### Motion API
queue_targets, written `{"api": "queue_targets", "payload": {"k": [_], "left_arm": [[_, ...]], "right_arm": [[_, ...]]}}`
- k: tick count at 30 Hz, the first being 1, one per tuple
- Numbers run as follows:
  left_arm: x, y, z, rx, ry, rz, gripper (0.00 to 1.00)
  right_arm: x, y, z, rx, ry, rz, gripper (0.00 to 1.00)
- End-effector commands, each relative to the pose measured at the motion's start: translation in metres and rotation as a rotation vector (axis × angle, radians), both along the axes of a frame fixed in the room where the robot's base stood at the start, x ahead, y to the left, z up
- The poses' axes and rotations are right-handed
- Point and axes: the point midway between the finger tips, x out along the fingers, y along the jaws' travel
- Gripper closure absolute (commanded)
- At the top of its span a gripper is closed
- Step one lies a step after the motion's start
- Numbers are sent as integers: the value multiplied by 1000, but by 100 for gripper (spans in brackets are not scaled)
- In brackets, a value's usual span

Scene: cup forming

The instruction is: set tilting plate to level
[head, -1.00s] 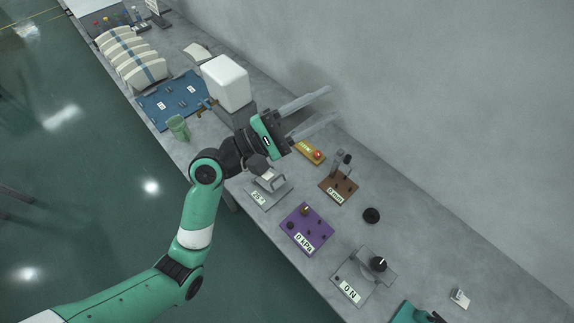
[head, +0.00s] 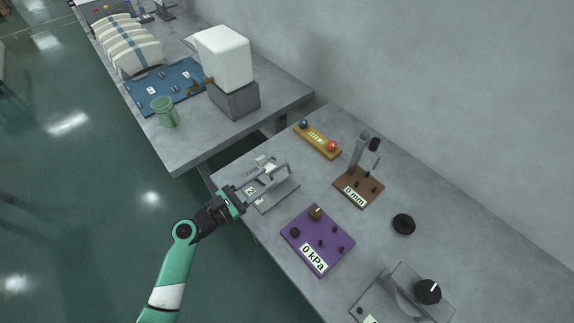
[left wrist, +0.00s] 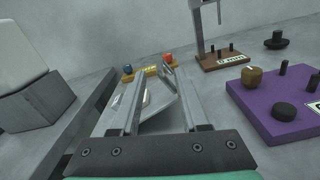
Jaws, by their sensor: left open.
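The tilting plate (left wrist: 160,102) shows in the left wrist view as a light grey plate, tilted, on a grey base. In the head view its grey base (head: 286,191) sits near the front edge of the bench, with a small white label partly covered by my gripper. My left gripper (head: 277,169) is open and reaches over this device from the front left. In the left wrist view its two fingers (left wrist: 158,76) lie on either side of the tilted plate. I cannot tell whether they touch it. My right gripper is not in view.
A purple panel (head: 335,239) reading 0 kPa stands to the right. A brown gauge base (head: 346,185) and a yellow block (head: 318,139) with blue and red knobs stand behind. A gap separates this bench from the one with the white box (head: 222,57).

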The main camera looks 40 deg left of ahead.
Motion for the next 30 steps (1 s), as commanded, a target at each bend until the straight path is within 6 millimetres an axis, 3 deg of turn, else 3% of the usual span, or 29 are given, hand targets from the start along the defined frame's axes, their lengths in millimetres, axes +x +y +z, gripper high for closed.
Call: {"api": "queue_targets", "payload": {"k": [6, 11, 15, 22, 23, 30], "left_arm": [[51, -7, -2, 2, -2, -4, 55], [78, -9, -2, 2, -2, -2, 55], [88, -10, -1, 2, -1, 0, 55], [89, -10, 0, 1, 0, 0, 55], [89, -10, 0, 2, 0, 0, 57], [89, -10, 0, 2, 0, 0, 100]], "right_arm": [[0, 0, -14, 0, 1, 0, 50], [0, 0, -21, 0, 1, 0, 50], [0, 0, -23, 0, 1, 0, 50], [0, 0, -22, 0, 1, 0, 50], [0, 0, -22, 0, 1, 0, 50], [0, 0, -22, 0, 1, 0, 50]]}}
